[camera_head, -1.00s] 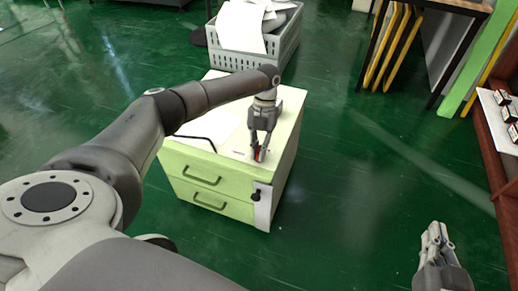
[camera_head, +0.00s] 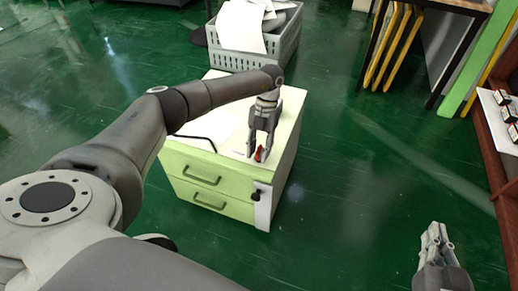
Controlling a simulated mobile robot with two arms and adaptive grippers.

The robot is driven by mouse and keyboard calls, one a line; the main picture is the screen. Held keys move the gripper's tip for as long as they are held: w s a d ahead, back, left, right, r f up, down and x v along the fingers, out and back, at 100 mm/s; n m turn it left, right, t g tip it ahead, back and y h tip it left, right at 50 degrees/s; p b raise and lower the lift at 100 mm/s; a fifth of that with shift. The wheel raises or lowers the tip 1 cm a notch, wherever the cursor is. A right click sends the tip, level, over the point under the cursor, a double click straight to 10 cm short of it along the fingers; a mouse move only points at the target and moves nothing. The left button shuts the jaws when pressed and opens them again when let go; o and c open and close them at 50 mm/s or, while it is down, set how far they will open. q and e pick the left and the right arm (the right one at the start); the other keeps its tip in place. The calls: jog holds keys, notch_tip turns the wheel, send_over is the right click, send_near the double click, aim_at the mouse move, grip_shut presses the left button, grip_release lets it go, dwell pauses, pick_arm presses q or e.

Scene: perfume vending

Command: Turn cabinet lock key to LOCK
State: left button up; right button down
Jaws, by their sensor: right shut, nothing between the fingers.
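A small cabinet (camera_head: 228,208) with light green drawers and a white top stands in the middle of the view. A small dark piece (camera_head: 256,195), which looks like the lock or its key, is on a white strip at the right of its front; its turn position is too small to tell. My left gripper (camera_head: 258,157) points down over the front right of the cabinet top. Its fingers are apart, with a small red object (camera_head: 259,154) between them, low at the top surface. My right gripper (camera_head: 434,228) is shut and empty over the floor at lower right.
A dark cable or handle (camera_head: 196,138) lies on the cabinet top. A grey crate (camera_head: 283,50) with papers stands behind the cabinet. A red shelf (camera_head: 487,139) with small boxes is at the right edge. The green floor right of the cabinet is clear.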

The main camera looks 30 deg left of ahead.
pick_arm(q)
jog(key=d+v, duration=0.1)
jog(key=v, duration=1.1)
jog(key=shift+a, duration=0.45)
jog(key=shift+w+f, duration=0.1)
